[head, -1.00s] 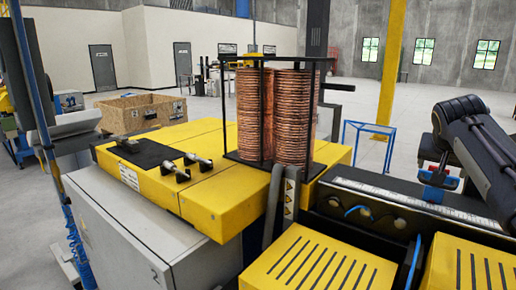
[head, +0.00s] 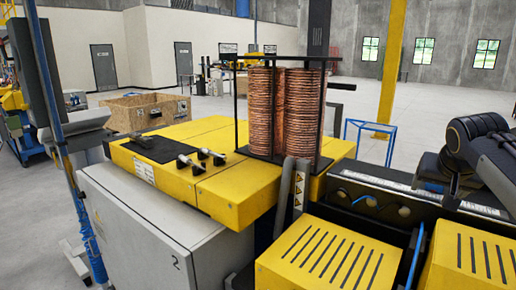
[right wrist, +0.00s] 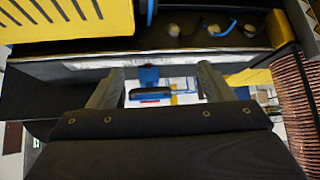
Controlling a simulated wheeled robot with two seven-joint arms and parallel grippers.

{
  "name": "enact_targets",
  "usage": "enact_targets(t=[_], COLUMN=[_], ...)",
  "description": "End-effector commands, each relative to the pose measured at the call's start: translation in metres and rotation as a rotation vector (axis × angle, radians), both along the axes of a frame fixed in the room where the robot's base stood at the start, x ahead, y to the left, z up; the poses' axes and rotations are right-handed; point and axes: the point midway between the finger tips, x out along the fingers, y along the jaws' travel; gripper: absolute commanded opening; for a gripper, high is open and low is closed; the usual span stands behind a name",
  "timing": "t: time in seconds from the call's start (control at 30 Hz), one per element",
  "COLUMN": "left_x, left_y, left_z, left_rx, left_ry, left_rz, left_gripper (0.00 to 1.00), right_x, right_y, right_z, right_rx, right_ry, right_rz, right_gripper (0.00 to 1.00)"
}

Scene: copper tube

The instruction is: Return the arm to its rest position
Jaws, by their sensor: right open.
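My right arm, dark grey, comes in at the right edge of the head view, over the black machine section. Its gripper end (head: 447,177) points down there, and its fingertips are hard to make out. In the right wrist view my right gripper (right wrist: 160,90) shows two grey fingers spread apart with nothing between them. My left arm and gripper are not in view. Two copper tube stacks (head: 285,110) stand upright in a black frame on the yellow bench, well left of my right gripper. Copper also shows at the right edge of the right wrist view (right wrist: 294,95).
The yellow bench (head: 225,187) carries a black mat (head: 155,149) and two small metal fittings (head: 200,160). Yellow slotted covers (head: 325,250) lie in front of the black section. A wooden crate (head: 145,112) stands behind. Open floor lies beyond.

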Motion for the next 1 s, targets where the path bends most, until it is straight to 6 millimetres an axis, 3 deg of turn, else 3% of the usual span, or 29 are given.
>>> enact_targets(t=[0.27,0.5,0.63,0.8,1.0], left_x=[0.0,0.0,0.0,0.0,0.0], left_y=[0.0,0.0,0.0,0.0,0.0], left_z=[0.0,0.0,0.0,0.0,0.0], left_rx=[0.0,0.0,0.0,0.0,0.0], left_ry=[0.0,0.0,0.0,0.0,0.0], left_rz=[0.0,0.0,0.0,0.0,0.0], left_gripper=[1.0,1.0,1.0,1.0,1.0], right_x=[-0.073,-0.183,-0.232,-0.266,-0.273], right_y=[0.056,0.146,0.187,0.216,0.223], right_z=[-0.047,-0.136,-0.182,-0.217,-0.226], right_rx=[0.107,0.269,0.341,0.395,0.406], right_ry=[0.047,0.088,0.099,0.104,0.109], right_rz=[0.183,0.403,0.48,0.527,0.536], right_gripper=[0.74,0.74,0.74,0.74,0.74])
